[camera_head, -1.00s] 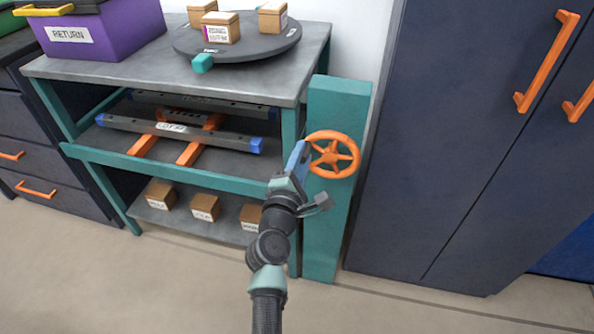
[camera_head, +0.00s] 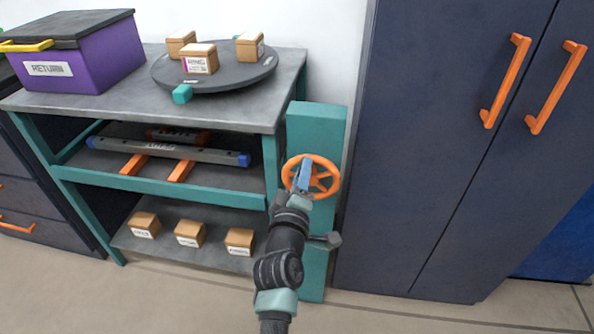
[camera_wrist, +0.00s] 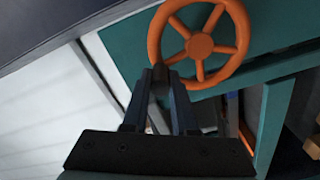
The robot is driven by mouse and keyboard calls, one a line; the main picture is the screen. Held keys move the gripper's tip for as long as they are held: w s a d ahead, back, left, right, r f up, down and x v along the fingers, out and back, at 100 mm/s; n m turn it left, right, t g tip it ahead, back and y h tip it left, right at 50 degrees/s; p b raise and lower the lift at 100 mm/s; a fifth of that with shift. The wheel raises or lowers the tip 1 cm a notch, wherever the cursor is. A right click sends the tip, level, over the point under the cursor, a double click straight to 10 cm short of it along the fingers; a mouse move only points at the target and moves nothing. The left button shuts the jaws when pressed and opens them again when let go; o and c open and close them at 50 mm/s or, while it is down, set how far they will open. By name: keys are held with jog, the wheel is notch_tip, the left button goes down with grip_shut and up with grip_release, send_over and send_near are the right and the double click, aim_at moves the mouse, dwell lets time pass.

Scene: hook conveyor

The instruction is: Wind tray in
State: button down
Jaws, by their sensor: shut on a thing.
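The tray (camera_head: 180,153) is a grey bar-framed piece with blue ends and a label on its front. It sits on orange rails (camera_head: 181,171) on the middle shelf. An orange spoked handwheel (camera_head: 334,187) is on the teal post at right; it also shows in the wrist view (camera_wrist: 240,30). My gripper (camera_head: 304,165) is in front of the wheel. In the wrist view my gripper (camera_wrist: 161,78) is shut on a small dark knob (camera_wrist: 161,76) at the wheel's rim. In the head view the gripper hides the knob.
A turntable (camera_head: 215,76) with several small boxes and a purple RETURN bin (camera_head: 100,68) stand on the bench top. Small boxes (camera_head: 190,234) are on the bottom shelf. Dark cabinets with orange handles (camera_head: 507,80) stand right of the post (camera_head: 317,125). Floor in front is clear.

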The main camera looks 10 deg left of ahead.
jog(key=shift+d+r+m, duration=0.15)
jog(key=shift+d+m, duration=0.2)
jog(key=shift+m, duration=0.25)
jog(key=shift+d, duration=0.1)
jog(key=c, duration=0.7)
grip_release()
jog(key=shift+s, duration=0.4)
jog(key=s+b, duration=0.1)
jog(key=s, duration=1.1)
